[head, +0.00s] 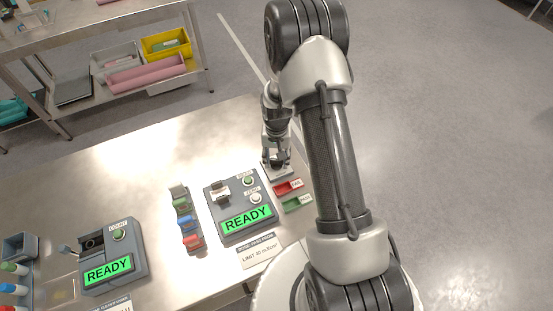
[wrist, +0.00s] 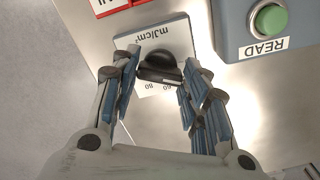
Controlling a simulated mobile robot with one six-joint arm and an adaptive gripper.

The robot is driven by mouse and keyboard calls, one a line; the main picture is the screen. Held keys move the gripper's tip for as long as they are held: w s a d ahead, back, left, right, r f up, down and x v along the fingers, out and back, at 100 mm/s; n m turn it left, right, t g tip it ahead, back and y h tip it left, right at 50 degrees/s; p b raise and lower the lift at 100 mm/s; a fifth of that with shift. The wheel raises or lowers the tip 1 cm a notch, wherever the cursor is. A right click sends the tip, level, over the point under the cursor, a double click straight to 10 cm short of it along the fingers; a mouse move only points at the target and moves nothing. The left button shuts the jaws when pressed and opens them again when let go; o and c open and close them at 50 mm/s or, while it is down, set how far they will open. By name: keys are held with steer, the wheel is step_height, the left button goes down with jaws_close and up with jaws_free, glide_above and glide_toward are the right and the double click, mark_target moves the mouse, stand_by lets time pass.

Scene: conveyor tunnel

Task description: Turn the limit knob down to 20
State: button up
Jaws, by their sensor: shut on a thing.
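The limit knob (wrist: 158,66) is a small black knob on a pale dial plate (wrist: 172,30) in the wrist view. The plate shows "mJ/cm²" upside down and the numbers 60 and 80; the other marks are hidden or out of sight. My gripper (wrist: 160,68) has its fingertips on both sides of the knob, shut on it. I cannot read the knob's setting. In the head view my gripper (head: 276,158) is over the plate (head: 279,173) at the table's far right; the knob is mostly hidden there.
A device with a green READY screen (head: 247,218) is left of the plate. Red (head: 288,187) and green (head: 297,203) trays lie in front. A rack of coloured pieces (head: 186,220) and a second READY device (head: 112,257) stand further left. A card (head: 261,256) lies near the front.

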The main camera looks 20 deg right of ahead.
steer(key=shift+n+b, duration=0.55)
steer(key=shift+n, duration=1.25)
steer(key=o, duration=1)
steer(key=shift+o, duration=0.2)
steer(key=shift+r, duration=0.1)
step_height(320, 180, up, 12)
